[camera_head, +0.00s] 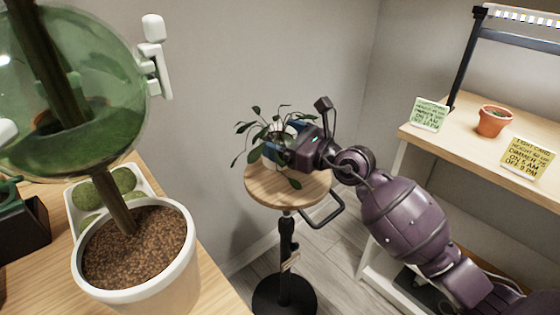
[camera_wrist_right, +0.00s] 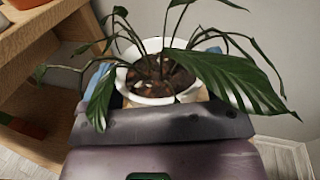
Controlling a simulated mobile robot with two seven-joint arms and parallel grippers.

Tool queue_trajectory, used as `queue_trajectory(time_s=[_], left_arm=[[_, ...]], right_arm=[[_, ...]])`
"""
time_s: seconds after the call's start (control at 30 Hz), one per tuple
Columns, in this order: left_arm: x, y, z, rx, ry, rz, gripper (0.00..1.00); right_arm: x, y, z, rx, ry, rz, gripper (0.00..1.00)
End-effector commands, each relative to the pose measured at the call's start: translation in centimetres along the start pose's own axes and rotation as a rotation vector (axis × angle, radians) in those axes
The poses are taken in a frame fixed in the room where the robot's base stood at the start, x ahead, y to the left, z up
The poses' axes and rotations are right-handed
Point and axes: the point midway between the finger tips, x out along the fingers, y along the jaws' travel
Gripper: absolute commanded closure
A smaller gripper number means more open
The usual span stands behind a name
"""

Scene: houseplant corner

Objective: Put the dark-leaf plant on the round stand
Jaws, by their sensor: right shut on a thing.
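The dark-leaf plant (camera_head: 254,133) has long, drooping dark green leaves and a white pot, mostly hidden by my right gripper in the head view. In the right wrist view its white pot (camera_wrist_right: 150,99) sits between the jaws. My right gripper (camera_head: 279,150) is shut on the pot. The pot is over the round wooden top of the stand (camera_head: 270,188), and the base of the pot is hidden, so I cannot tell whether it touches the top. My left gripper does not show.
A large white pot (camera_head: 184,262) with soil and a thick stem stands on the wooden table at left, beside a tray (camera_head: 145,181) of green pads. At right is a shelf (camera_head: 462,158) with a terracotta pot (camera_head: 493,121) and note cards (camera_head: 430,114).

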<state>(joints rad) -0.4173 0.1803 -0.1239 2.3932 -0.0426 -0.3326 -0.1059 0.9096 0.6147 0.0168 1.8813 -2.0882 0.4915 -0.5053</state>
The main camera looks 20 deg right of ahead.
Motion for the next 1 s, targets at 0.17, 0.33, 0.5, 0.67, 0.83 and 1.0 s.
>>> queue_trajectory(time_s=[0.17,0.33,0.5,0.67,0.83,1.0], left_arm=[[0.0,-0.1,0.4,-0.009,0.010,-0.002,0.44],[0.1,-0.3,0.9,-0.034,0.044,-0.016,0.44],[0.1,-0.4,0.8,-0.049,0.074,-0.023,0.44],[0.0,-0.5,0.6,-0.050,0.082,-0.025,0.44],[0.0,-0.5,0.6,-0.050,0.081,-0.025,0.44],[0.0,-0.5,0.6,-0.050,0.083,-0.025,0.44]], right_arm=[[0.0,0.1,-1.0,-0.003,-0.002,0.000,0.46],[0.0,0.4,-3.8,0.002,0.004,0.000,0.46],[0.0,0.5,-4.9,-0.001,-0.001,0.000,0.46],[0.0,0.4,-4.5,-0.004,-0.005,-0.001,0.46],[0.0,0.4,-4.7,-0.004,-0.005,-0.001,0.46],[0.0,0.5,-4.8,-0.003,-0.003,0.000,0.00]])
